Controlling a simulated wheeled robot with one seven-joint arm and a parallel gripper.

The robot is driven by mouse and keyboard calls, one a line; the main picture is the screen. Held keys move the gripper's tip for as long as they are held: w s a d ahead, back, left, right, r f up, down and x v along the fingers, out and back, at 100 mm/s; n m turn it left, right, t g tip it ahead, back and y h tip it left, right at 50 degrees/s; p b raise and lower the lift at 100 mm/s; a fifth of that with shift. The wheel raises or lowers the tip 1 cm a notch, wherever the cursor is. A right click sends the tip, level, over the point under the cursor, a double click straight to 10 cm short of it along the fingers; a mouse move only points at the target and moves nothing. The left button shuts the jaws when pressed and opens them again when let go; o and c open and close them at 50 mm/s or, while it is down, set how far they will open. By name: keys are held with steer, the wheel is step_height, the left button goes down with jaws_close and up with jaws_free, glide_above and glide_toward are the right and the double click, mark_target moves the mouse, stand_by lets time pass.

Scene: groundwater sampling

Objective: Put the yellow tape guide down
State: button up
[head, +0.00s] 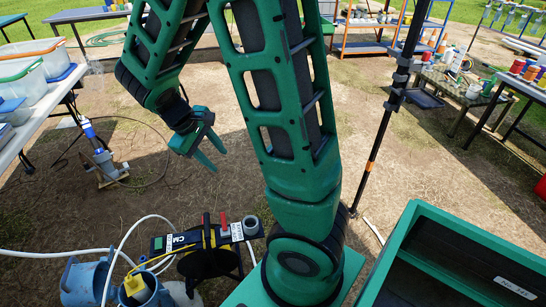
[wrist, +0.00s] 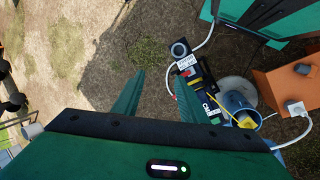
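My gripper (head: 218,161) hangs in the air, above and behind the reel in the head view. In the wrist view its two fingers (wrist: 168,95) are spread apart with nothing visible between them. A dark tape reel (head: 207,262) with a black "CM" plate stands at the lower middle, with red and grey fittings on top. A thin yellow piece (head: 208,238) shows at the reel, possibly the yellow tape guide. In the wrist view yellow also shows at the reel (wrist: 196,83), beyond the right finger. Its exact shape is too small to tell.
Blue buckets (head: 88,282) stand left of the reel, one holding a yellow object (head: 134,285). White hoses loop around them. A green open case (head: 440,262) is at lower right. A black pole (head: 378,135) stands upright right of my arm. Bare ground lies left of centre.

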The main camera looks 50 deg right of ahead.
steer(key=s+d+r+m+y, duration=0.1)
steer(key=s+r+m, duration=0.3)
steer(key=s, duration=0.6)
steer(key=s+d+r+m+y, duration=0.1)
steer(key=s+r+m+y, duration=0.2)
steer(key=s, duration=0.7)
steer(key=shift+s+d+r+m+t+y, duration=0.2)
steer(key=shift+d+r+m+t+y, duration=0.15)
steer(key=shift+r+m, duration=0.55)
